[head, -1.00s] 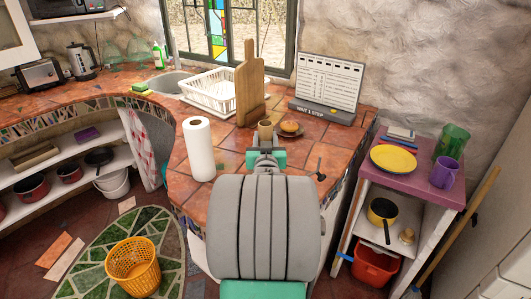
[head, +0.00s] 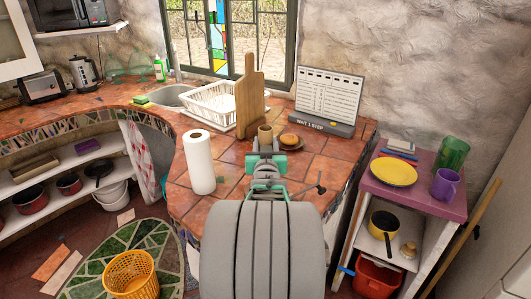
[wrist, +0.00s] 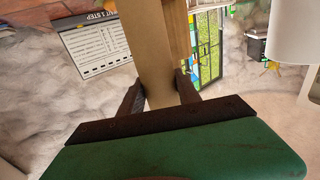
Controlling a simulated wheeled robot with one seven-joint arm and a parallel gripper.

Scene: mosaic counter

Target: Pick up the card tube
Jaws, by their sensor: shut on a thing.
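The card tube (head: 265,133) is a short tan cylinder, seen above the counter in the head view behind my gripper (head: 266,148). In the wrist view the tube (wrist: 150,50) fills the upper middle as a long tan shape. The two dark fingers of my gripper (wrist: 160,92) press on its sides, one left and one right, so the gripper is shut on it. Whether the tube's lower end touches the counter is hidden by my gripper and arm.
A paper towel roll (head: 199,162) stands left of the gripper. A wooden cutting board (head: 250,98) stands behind, and a plate with a bun (head: 290,140) lies to the right. A calendar stand (head: 328,102) is farther back. Bare tiles (head: 325,170) lie at the right front.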

